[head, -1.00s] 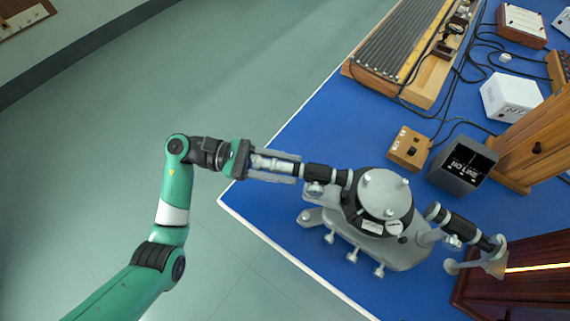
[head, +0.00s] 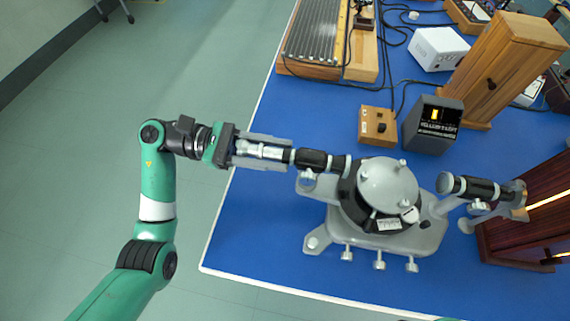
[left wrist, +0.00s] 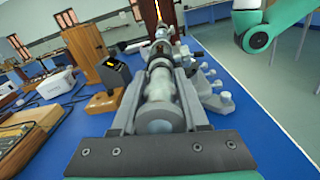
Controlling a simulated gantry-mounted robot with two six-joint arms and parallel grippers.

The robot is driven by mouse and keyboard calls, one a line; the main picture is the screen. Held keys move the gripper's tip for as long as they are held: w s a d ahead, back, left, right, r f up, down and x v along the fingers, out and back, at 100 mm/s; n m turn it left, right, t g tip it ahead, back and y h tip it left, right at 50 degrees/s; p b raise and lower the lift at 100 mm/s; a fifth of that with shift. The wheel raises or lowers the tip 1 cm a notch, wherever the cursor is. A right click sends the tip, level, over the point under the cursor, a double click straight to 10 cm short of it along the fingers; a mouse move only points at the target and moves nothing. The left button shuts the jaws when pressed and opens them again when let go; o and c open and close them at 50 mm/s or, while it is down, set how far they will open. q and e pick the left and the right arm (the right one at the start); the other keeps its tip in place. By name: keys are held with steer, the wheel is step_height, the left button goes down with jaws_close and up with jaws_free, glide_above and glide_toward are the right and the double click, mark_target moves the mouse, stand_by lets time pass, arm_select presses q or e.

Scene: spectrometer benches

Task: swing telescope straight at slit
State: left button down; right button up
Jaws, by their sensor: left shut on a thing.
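My left gripper (head: 264,151) is shut on the silver eyepiece end of the telescope (head: 312,160). In the left wrist view the telescope tube (left wrist: 160,95) lies between the two fingers. The grey spectrometer (head: 387,187) stands on the blue bench, its round table between telescope and collimator. The collimator (head: 472,188) points right, its slit end near a dark wooden lamp housing (head: 520,237) with a glowing vertical opening. Telescope and collimator look nearly in one line. A small black display (head: 433,123) shows a yellow bar and text too small to read. My right gripper is out of view.
A wooden switch box (head: 377,126), a white box (head: 438,48), a tall wooden cabinet (head: 508,50) and a ribbed rheostat (head: 316,35) stand behind the spectrometer. Cables run between them. The bench's left front is clear, and open floor lies left of it.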

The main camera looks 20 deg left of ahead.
arm_select(q)
steer(key=shift+f, duration=0.1)
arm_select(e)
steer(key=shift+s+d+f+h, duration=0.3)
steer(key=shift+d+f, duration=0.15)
arm_select(q)
steer(key=c, duration=0.6)
jaws_free()
steer(key=shift+a, duration=0.1)
steer(key=shift+s+a, duration=0.1)
steer(key=shift+a, duration=0.25)
steer(key=a, duration=0.3)
steer(key=s+a, duration=0.1)
steer(key=a, duration=0.3)
steer(key=s+a+p, duration=0.1)
steer(key=a, duration=0.2)
steer(key=shift+a, duration=0.25)
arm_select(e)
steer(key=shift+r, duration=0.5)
